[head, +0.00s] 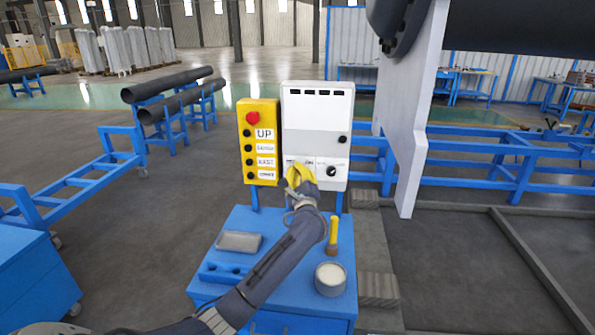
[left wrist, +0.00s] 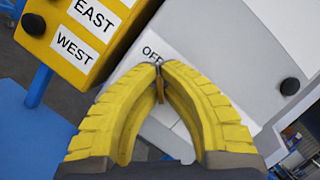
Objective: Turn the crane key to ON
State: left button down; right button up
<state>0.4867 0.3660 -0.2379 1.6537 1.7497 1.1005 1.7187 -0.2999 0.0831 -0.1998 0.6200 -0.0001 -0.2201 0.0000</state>
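The white crane control box (head: 318,115) stands upright behind the blue cabinet. My left gripper (head: 297,168) reaches up to its lower left face, and its yellow fingers cover the key there in the head view. In the left wrist view the fingertips (left wrist: 159,68) come together around a small, narrow brownish piece, the crane key (left wrist: 160,88). It sits just beside the label reading "OFF" (left wrist: 151,54), which is partly hidden by a finger. An ON label cannot be made out. My right gripper is not in view.
A yellow button panel (head: 258,140) with a red button stands left of the box. A black knob (head: 332,171) is right of the gripper. On the blue cabinet (head: 228,220) are a grey tray (head: 239,241), a yellow-handled tool (head: 333,230) and a round tin (head: 330,278).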

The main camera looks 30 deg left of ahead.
pick_arm(q)
jog(key=shift+m, duration=0.3)
jog(key=m+t, duration=0.1)
jog(key=m, duration=0.1)
jog(key=m+t+h, duration=0.1)
jog(key=m, duration=0.2)
jog(key=shift+h, duration=0.3)
jog(key=m+t+h, duration=0.1)
jog(key=m, duration=0.2)
jog(key=m+t+h, duration=0.1)
jog(key=m, duration=0.2)
jog(key=shift+d+r+m+h, duration=0.1)
jog(key=shift+m+h, duration=0.3)
jog(key=m+h, duration=0.1)
jog(key=m, duration=0.2)
jog(key=m+t+h, duration=0.1)
jog(key=m+h, duration=0.1)
jog(key=m, duration=0.1)
jog(key=shift+w+d+m, duration=0.1)
jog(key=shift+w+m, duration=0.05)
jog(key=shift+m, duration=0.25)
jog(key=shift+d+m+h, duration=0.1)
jog(key=shift+m+h, duration=0.7)
jog(key=shift+m, duration=0.65)
jog(key=shift+d+m+h, duration=0.1)
jog(key=shift+m+h, duration=0.7)
jog(key=shift+m, duration=0.65)
jog(key=c, duration=1.6)
grip_release()
